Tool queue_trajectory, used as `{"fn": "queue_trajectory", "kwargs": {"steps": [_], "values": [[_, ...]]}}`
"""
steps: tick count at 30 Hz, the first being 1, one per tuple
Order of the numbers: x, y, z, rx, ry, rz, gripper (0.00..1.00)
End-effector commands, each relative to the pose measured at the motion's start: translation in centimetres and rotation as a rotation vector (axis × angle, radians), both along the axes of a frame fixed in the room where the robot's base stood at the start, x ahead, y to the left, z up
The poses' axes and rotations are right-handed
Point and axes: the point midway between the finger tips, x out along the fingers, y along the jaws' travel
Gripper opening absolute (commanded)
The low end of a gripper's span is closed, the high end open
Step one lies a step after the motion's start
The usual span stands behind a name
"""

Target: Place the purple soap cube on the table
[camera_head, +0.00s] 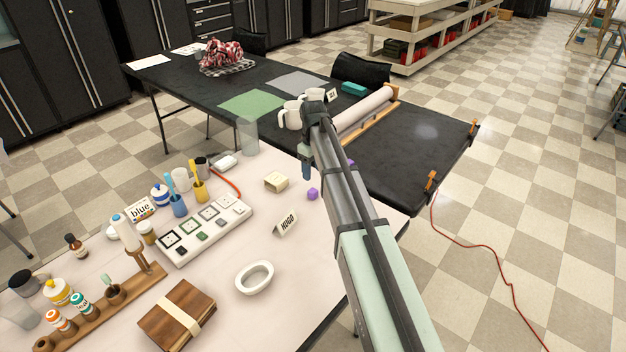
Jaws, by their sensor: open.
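A small purple cube (313,194) lies on the pale table (225,300) near its back right, left of my arm. Another small bit of purple (351,163) shows at the right edge of my arm; what it belongs to is mostly hidden. My gripper (307,175) hangs down at the far end of my arm, just above and behind the purple cube in the picture. It is open, with nothing seen in it. I cannot tell its exact height over the table or any gap between the fingers.
A cream block (276,181), a "HUGO" card (286,224) and a white oval dish (254,278) stand near the cube. A white tray of small tiles (203,230) lies left. A clear glass (248,136) stands behind. The black table (420,160) adjoins, with mugs (290,115).

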Motion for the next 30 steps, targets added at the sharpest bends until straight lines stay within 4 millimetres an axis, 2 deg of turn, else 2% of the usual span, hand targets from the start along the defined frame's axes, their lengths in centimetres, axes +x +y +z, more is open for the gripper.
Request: {"fn": "queue_trajectory", "kwargs": {"steps": [3, 9, 22, 26, 29, 30], "values": [[0.0, 0.0, 1.5, 0.0, 0.0, 0.0, 0.56], [0.0, 0.0, 2.7, 0.0, 0.0, 0.0, 0.56], [0.2, -0.4, 2.8, -0.003, -0.004, -0.007, 0.56], [1.3, -3.5, 2.0, -0.022, -0.043, -0.06, 0.56], [2.9, -8.1, 1.0, -0.054, -0.104, -0.134, 0.56], [3.6, -10.5, 0.6, -0.07, -0.134, -0.17, 0.56]]}}
